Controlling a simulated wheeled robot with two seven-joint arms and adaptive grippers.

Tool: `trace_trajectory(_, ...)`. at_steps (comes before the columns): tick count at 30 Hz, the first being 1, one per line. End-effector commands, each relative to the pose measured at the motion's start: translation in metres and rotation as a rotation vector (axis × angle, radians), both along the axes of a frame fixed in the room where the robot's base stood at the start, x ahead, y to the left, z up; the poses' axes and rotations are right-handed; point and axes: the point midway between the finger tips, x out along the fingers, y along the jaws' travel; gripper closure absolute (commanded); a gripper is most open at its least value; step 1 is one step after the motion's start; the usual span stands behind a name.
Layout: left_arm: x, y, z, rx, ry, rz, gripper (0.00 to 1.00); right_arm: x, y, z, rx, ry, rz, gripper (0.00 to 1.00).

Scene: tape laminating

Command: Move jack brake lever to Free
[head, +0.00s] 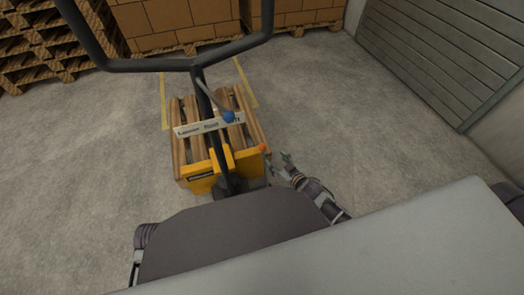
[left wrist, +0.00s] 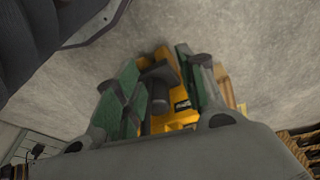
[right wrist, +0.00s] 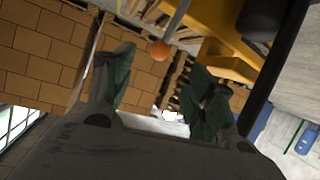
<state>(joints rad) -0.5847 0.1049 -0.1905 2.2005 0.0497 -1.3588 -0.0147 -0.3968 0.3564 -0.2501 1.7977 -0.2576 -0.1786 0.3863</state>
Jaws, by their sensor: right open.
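The yellow pallet jack (head: 201,181) stands in front of me with its black handle (head: 160,64) rising towards me. A lever with an orange ball knob (head: 262,148) sits at its right side; I take this for the brake lever. The knob also shows in the right wrist view (right wrist: 160,50), beyond and between the fingertips. My right gripper (head: 277,163) is open, just right of the knob and apart from it. My left gripper (left wrist: 155,75) is open and empty in the left wrist view, facing the yellow jack body; the head view hides it. No Free marking is readable.
A blue-knobbed lever (head: 229,117) stands by a label plate (head: 195,127) on the jack. A wooden pallet (head: 184,143) lies behind the body. Stacked boxes (head: 170,22) and pallets stand at the back. A ribbed shutter (head: 450,60) is at right. Floor left is clear.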

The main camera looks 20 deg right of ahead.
Motion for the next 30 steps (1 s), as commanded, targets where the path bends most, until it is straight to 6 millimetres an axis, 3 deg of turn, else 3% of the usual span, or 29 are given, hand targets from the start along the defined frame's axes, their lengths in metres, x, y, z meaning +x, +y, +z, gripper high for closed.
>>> trace_trajectory(20, -0.001, 0.000, 0.005, -0.003, -0.005, -0.001, 0.60, 0.004, 0.004, 0.004, 0.005, -0.018, 0.007, 0.44)
trace_trajectory(30, 0.001, -0.001, 0.011, -0.009, -0.019, -0.001, 0.60, 0.022, 0.008, -0.003, 0.005, -0.018, 0.007, 0.44)
